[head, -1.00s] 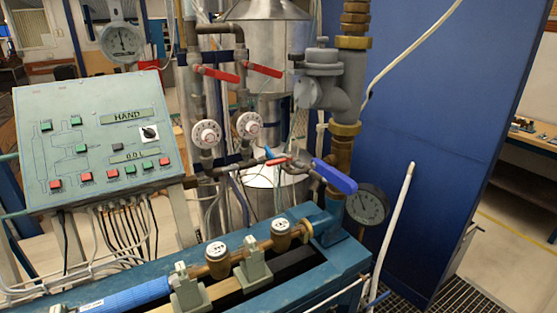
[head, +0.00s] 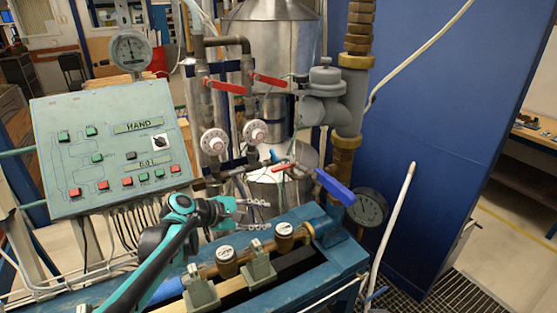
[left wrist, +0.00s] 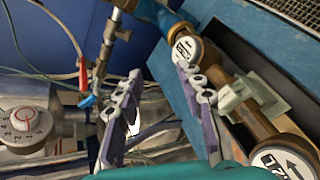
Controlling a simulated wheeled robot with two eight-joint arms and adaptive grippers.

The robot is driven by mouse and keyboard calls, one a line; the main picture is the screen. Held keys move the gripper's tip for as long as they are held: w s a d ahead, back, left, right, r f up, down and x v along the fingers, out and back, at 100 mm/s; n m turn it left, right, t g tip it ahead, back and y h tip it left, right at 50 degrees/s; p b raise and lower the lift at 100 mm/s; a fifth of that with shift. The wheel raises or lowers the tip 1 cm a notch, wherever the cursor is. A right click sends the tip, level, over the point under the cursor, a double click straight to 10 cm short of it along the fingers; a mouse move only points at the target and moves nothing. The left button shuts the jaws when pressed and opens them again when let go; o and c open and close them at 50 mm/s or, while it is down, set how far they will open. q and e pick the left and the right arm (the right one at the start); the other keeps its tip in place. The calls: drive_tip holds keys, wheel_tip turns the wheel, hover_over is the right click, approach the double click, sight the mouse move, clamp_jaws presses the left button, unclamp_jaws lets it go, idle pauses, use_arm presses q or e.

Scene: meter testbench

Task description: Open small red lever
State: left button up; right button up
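The small red lever (head: 283,168) sits on the thin pipe in the middle of the head view, left of the big blue lever (head: 335,187) and beside a small blue handle (head: 274,156). The red lever also shows in the left wrist view (left wrist: 83,76), at the left, beyond the fingers. My left gripper (head: 263,215) is below and left of the red lever, apart from it. Its two fingers are spread and empty, as the left wrist view (left wrist: 158,76) also shows. My right gripper is not in view.
Two larger red levers (head: 224,86) (head: 270,80) are higher on the pipes, above two white round dials (head: 214,142) (head: 254,132). A brass pipe with meters (head: 227,262) lies below my gripper. The control panel (head: 100,150) stands left.

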sight(271, 171)
use_arm(q)
drive_tip(key=w+r+n+h+p, duration=0.1)
drive_tip(key=w+n+h, duration=0.1)
drive_tip(key=w, duration=0.2)
drive_tip(key=w+a+r+n+t+h+p, duration=0.1)
drive_tip(key=w+n, duration=0.2)
drive_tip(key=w, duration=0.2)
drive_tip(key=w+a+r+n+t+h+p, duration=0.1)
drive_tip(key=w+r+n+h+p, duration=0.1)
drive_tip(key=w+n, duration=0.1)
drive_tip(key=shift+w+r+h, duration=0.1)
drive_tip(key=shift+w+h, duration=0.2)
drive_tip(key=shift+w, duration=0.45)
drive_tip(key=shift+w+d+n, duration=0.15)
drive_tip(key=shift+n, duration=0.15)
drive_tip(key=b+x, duration=0.1)
drive_tip(key=x, duration=0.6)
drive_tip(key=shift+w+d, duration=0.1)
drive_tip(key=shift+d, duration=0.15)
drive_tip(key=shift+r, duration=0.1)
clamp_jaws()
